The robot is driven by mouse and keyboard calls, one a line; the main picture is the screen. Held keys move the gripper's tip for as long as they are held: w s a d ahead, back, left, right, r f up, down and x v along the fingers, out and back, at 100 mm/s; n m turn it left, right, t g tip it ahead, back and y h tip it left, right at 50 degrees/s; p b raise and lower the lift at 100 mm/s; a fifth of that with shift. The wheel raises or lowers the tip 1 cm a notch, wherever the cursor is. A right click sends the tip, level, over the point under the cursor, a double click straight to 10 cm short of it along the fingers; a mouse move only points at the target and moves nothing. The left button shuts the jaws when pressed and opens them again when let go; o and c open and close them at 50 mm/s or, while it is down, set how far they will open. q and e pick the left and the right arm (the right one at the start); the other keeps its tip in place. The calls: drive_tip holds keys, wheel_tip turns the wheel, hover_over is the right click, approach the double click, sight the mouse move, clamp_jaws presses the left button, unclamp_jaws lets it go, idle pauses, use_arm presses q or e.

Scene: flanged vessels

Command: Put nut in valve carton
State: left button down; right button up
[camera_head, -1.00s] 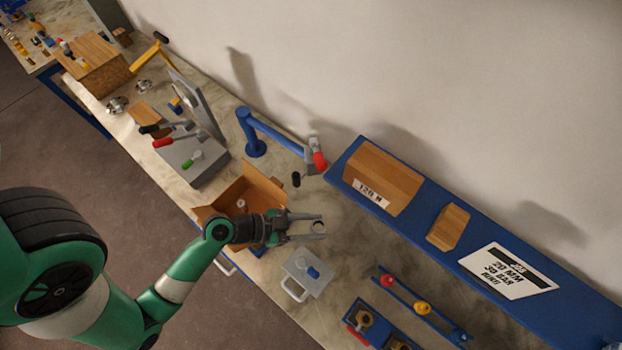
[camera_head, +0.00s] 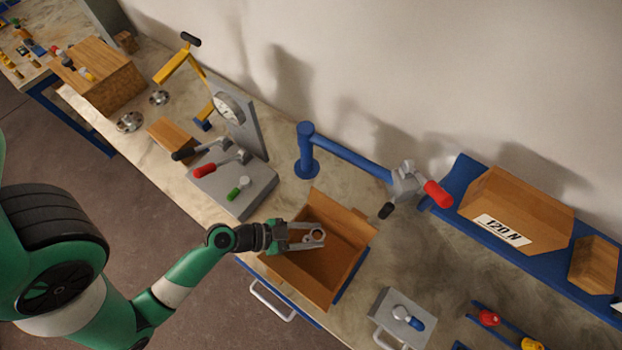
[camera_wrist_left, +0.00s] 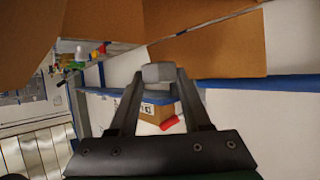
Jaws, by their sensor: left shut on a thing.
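The valve carton (camera_head: 345,275) is an open brown cardboard box with raised flaps on the bench. My left gripper (camera_head: 314,236) reaches in from the left and is over the carton's opening. Its fingers are shut on a small grey nut (camera_head: 318,235), held at the fingertips. In the left wrist view the nut (camera_wrist_left: 160,72) shows as a grey block between the fingertips, with brown cardboard walls around the upper part of the picture. The gripper hides part of the carton's inside. My right gripper is not in view.
A blue post with a swing arm (camera_head: 345,155) and red-tipped clamp stands behind the carton. A grey plate with toggle levers (camera_head: 235,185) is to its left. A grey block with a handle (camera_head: 400,318) is at front right. A blue shelf (camera_head: 460,180) carries wooden blocks.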

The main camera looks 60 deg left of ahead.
use_arm(q)
drive_tip(key=shift+a, duration=0.1)
wheel_tip(320, 180, down, 6)
drive_tip(key=b, duration=0.4)
drive_tip(key=shift+b, duration=0.35)
drive_tip(key=shift+c, duration=1.4)
unclamp_jaws()
drive_tip(key=shift+r, duration=0.1)
